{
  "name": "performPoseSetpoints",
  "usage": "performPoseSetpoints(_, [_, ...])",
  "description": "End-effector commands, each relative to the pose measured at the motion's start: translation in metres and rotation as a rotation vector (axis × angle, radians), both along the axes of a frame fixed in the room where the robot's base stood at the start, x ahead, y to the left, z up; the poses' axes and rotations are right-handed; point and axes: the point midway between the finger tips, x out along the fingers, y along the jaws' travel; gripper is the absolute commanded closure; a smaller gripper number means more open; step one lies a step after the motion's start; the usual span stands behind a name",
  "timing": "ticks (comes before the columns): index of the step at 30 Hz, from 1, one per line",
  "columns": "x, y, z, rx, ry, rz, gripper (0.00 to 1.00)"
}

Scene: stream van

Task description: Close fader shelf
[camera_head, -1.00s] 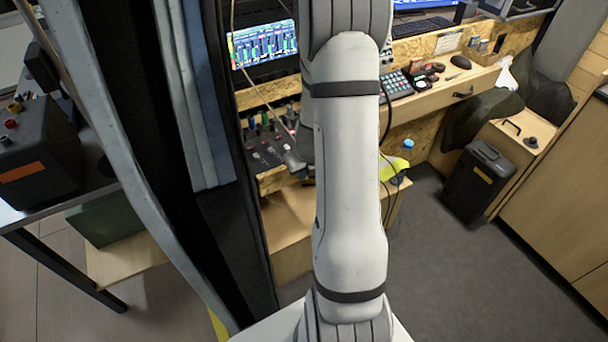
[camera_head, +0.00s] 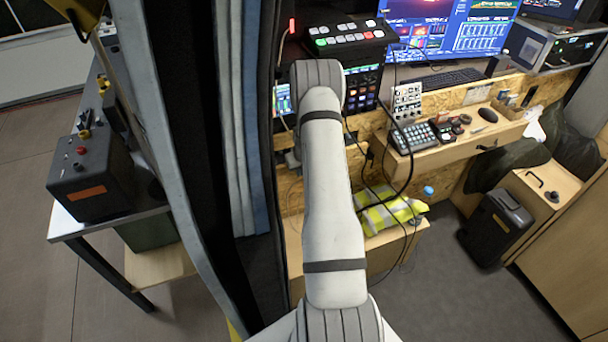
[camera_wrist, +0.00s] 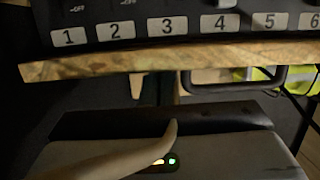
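The fader shelf fills the top of the wrist view. Its black panel (camera_wrist: 200,30) has white labels numbered from 1 upward, and its wooden front edge (camera_wrist: 110,66) runs across below them. A black handle (camera_wrist: 240,88) hangs at the right under this edge. In the head view I cannot make out the shelf; my arm covers part of that area. Only a small grey part of my gripper (camera_head: 287,160) shows there, left of my arm. In the wrist view I cannot clearly make out the fingertips, so neither their opening nor contact with the shelf can be told.
A pale curved thing, perhaps a cable (camera_wrist: 110,163), crosses the wrist view's lower left. Black cables (camera_head: 408,170) hang right of my arm, near a yellow striped vest (camera_head: 385,212). Open floor lies between.

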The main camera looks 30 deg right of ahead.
Motion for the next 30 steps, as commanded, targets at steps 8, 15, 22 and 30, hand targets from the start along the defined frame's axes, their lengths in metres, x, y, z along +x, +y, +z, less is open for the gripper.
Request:
performPoseSetpoints(8, [0.023,-0.013,0.0,0.0,-0.002,-0.012,1.0])
performPoseSetpoints(15, [0.027,-0.016,0.0,-0.001,-0.002,-0.016,1.0])
performPoseSetpoints(22, [0.027,-0.017,0.0,0.0,-0.002,-0.016,1.0])
performPoseSetpoints(30, [0.018,-0.013,0.0,0.001,0.0,-0.015,1.0])
